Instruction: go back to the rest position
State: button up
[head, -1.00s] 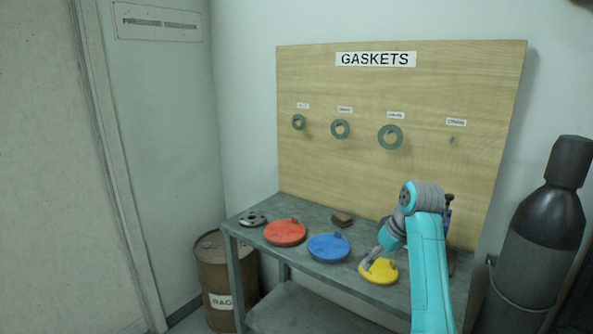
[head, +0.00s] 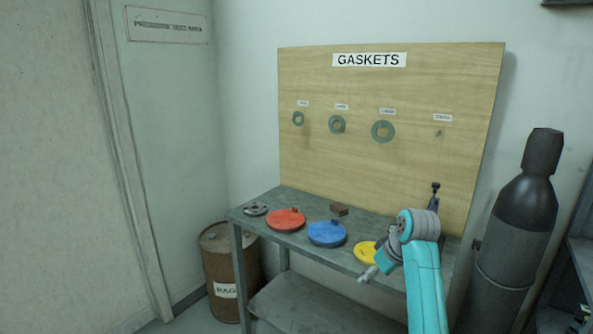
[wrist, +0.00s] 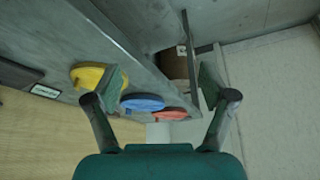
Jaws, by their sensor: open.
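My gripper (head: 368,275) is at the front edge of the metal bench, beside the yellow disc (head: 366,252), at the end of my turquoise arm. In the wrist view my gripper (wrist: 160,88) has its two fingers spread wide with nothing between them held. The yellow disc (wrist: 88,76), the blue disc (wrist: 143,103) and the red disc (wrist: 170,115) show past the fingers. In the head view the blue disc (head: 327,233) and the red disc (head: 286,220) lie flat on the bench, left of my gripper.
The bench (head: 300,244) stands before a wooden gasket board (head: 400,90) with three green rings hung on it. A small grey flange (head: 256,209) and a brown block (head: 339,209) lie on the bench. A rusty drum (head: 228,270) stands left, a dark gas cylinder (head: 520,230) right.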

jog(key=s+a+f+m+t, duration=0.1)
jog(key=s+f, duration=0.4)
jog(key=f, duration=0.3)
jog(key=s+f+m+t+h, duration=0.1)
jog(key=s+f, duration=0.4)
jog(key=f, duration=0.4)
jog(key=s+a+f+m+t, duration=0.1)
jog(key=s+f, duration=0.4)
jog(key=f, duration=0.3)
jog(key=s+f+t, duration=0.2)
jog(key=s+f, duration=0.3)
jog(key=s, duration=0.6)
jog(key=s+r+m+t+h, duration=0.1)
jog(key=s+r+m+t, duration=0.2)
jog(key=s, duration=1.8)
jog(key=s+r+t, duration=0.2)
jog(key=s+r, duration=1.3)
jog(key=r, duration=0.1)
jog(key=shift+a+r, duration=0.25)
jog(key=shift+a, duration=0.05)
